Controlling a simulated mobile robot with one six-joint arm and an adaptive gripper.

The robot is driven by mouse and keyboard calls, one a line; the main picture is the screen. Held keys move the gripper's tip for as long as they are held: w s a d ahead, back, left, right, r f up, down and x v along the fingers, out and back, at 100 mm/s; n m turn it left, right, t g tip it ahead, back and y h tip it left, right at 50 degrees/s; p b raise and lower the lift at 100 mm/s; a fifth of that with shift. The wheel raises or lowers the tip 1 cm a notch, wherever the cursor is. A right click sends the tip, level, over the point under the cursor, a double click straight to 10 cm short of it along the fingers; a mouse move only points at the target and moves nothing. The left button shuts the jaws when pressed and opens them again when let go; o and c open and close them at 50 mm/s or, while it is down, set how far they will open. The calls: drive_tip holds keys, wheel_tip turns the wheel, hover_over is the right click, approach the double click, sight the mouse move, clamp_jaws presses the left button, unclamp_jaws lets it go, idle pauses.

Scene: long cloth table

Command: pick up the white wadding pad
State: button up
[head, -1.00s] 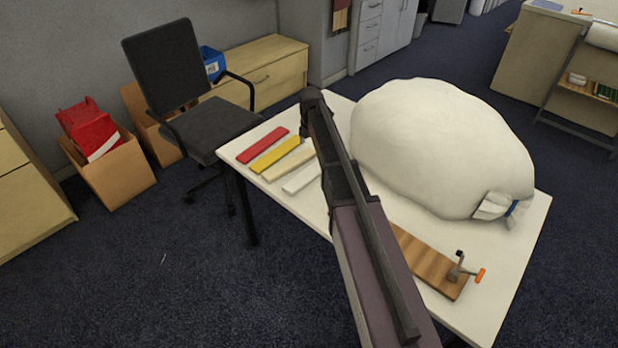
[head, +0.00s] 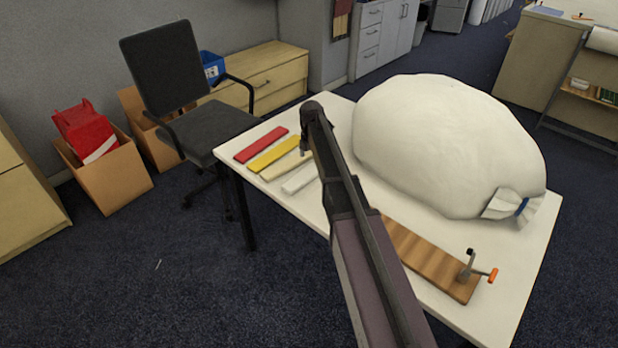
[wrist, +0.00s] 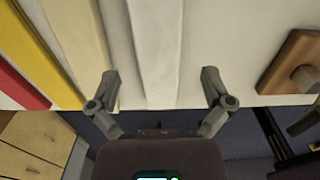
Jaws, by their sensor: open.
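The white wadding pad (head: 300,179) is a flat pale strip on the table, right of the cream strip in the head view. My arm partly covers its right end there. In the wrist view the pad (wrist: 158,45) runs away from me between the two fingers. My gripper (wrist: 160,76) is open and empty, with one finger on each side of the pad. How high the fingertips are above the table I cannot tell. In the head view my arm reaches over the table and its fingers are mostly hidden.
Red (head: 261,145), yellow (head: 274,153) and cream (head: 287,165) strips lie left of the pad. A big white sack (head: 450,140) fills the table's far right. A wooden board (head: 430,258) with an orange-handled clamp (head: 480,272) lies near the front.

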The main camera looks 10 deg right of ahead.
sight(310, 171)
drive_tip(key=shift+f, duration=0.2)
idle(0.3)
drive_tip(key=f+b, duration=0.3)
drive_tip(key=shift+a+f+b, duration=0.15)
drive_tip(key=shift+a+b, duration=0.15)
drive_tip(key=shift+a, duration=0.05)
drive_tip(key=shift+f+b, duration=0.85)
drive_tip(key=c, duration=0.8)
drive_tip(key=shift+c, duration=0.2)
drive_tip(key=shift+r, duration=0.25)
wheel_tip(310, 171, up, 4)
drive_tip(key=p, duration=0.4)
drive_tip(key=shift+f, duration=0.25)
drive_tip(key=s, duration=1)
drive_tip(key=s+a+r+p, duration=0.1)
drive_tip(key=s, duration=0.5)
